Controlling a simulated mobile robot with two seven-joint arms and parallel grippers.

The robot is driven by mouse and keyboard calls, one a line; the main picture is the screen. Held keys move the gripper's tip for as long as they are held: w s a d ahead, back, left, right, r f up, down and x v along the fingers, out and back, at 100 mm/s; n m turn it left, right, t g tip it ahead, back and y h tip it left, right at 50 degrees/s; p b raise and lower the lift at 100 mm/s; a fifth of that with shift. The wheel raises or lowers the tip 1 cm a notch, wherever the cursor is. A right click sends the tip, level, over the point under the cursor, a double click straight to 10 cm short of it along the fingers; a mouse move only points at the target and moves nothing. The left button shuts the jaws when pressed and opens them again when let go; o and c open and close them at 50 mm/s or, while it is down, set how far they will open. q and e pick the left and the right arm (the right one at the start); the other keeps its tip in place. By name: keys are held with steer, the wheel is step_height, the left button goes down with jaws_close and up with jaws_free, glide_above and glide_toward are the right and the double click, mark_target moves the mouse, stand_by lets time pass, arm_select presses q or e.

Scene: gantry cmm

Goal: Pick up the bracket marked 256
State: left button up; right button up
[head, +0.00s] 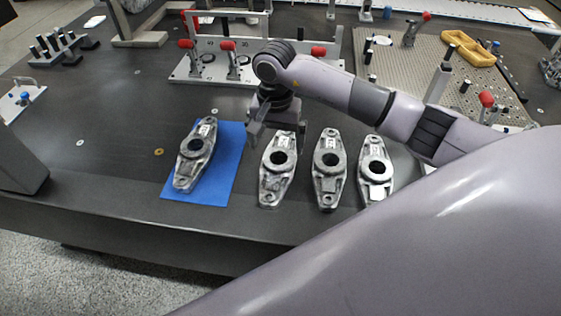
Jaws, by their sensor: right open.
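Several grey cast-metal brackets with a round hole lie on the dark table near its front edge. One bracket (195,154) lies tilted on a blue mat (228,165). Three more lie in a row to its right: a left one (271,184), a middle one (327,185) and a right one (375,186), partly cut off by my arm. Small pale labels show on some brackets, but their numbers are too small to read, so I cannot tell which is 256. My right gripper (276,138) is open and empty over the far end of the left bracket in the row. My left gripper is out of view.
A fixture plate (213,75) with red-handled clamps stands behind the brackets. A perforated plate (410,70) and a yellow tray (468,48) are at the back right. A block with black pins (58,47) stands at the back left.

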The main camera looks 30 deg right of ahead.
mark_target(278, 157)
steer(key=f, duration=0.6)
steer(key=shift+s+d+f, duration=0.1)
steer(key=shift+s+d, duration=0.1)
steer(key=c, duration=1.3)
steer(key=shift+w, duration=0.1)
steer(key=shift+c, duration=0.2)
